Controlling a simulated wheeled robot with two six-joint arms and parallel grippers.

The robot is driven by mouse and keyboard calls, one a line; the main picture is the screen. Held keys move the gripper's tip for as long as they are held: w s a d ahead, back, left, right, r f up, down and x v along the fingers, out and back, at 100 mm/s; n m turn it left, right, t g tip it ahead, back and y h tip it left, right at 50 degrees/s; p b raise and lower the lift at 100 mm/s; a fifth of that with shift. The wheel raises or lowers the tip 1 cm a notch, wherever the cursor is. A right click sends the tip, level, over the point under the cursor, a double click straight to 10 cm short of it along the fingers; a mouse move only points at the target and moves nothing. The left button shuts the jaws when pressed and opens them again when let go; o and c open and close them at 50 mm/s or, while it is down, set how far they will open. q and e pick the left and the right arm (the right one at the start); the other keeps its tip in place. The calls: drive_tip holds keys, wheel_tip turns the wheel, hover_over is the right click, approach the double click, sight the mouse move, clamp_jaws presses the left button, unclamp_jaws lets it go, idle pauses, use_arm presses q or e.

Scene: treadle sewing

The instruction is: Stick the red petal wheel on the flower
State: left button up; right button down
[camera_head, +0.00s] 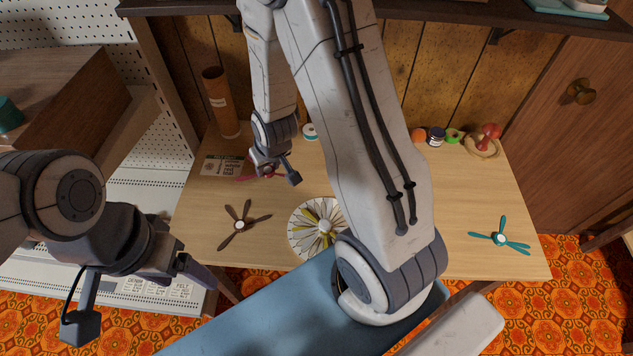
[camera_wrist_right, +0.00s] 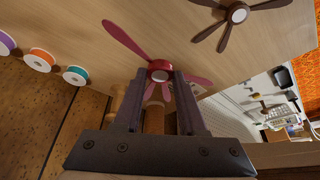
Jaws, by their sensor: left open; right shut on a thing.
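The red petal wheel (camera_wrist_right: 127,41) is between the fingertips of my right gripper (camera_wrist_right: 158,85) in the right wrist view, with its pale hub at the tips. In the head view my right gripper (camera_head: 277,172) is shut on it near the back left of the table, and only part of the red wheel (camera_head: 246,178) shows. The flower seems to be the round white disc with yellow and dark petals (camera_head: 309,240), on the table to the front right of that gripper, partly hidden by my right arm. My left gripper (camera_head: 138,290) is open and empty at the lower left, off the table.
A brown petal wheel (camera_head: 239,224) lies left of the disc and a teal one (camera_head: 501,237) at the right. Thread spools (camera_head: 436,136) and a red pincushion (camera_head: 487,137) stand at the back. A cardboard tube (camera_head: 221,102) and printed card (camera_head: 222,165) are at the back left.

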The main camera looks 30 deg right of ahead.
drive_tip(key=m+p, duration=0.1)
drive_tip(key=m, duration=0.1)
drive_tip(key=d+m+h+p, duration=0.1)
drive_tip(key=p, duration=0.1)
drive_tip(key=s+m+h+p, duration=0.1)
drive_tip(key=m, duration=0.1)
drive_tip(key=shift+d+r+m+g, duration=0.2)
drive_tip(key=shift+d+m+g, duration=0.1)
drive_tip(key=shift+d, duration=0.05)
drive_tip(key=s+d+m+g+h+p, duration=0.25)
drive_tip(key=s+m+p, duration=0.3)
drive_tip(key=m, duration=0.35)
drive_tip(key=m+g+y+p, duration=0.1)
drive_tip(key=m+g+p, duration=0.45)
drive_tip(key=m, duration=0.65)
hover_over(327, 224)
drive_tip(key=shift+t, duration=0.4)
drive_tip(key=f+b, duration=0.3)
drive_tip(key=a+f+b, duration=0.1)
drive_tip(key=shift+w+f, duration=0.3)
drive_tip(key=shift+w, duration=0.1)
drive_tip(key=shift+d+f+b, duration=0.1)
drive_tip(key=shift+f+b, duration=0.4)
drive_tip(key=shift+b, duration=0.1)
drive_tip(key=shift+w+f, duration=0.1)
drive_tip(key=shift+f, duration=0.45)
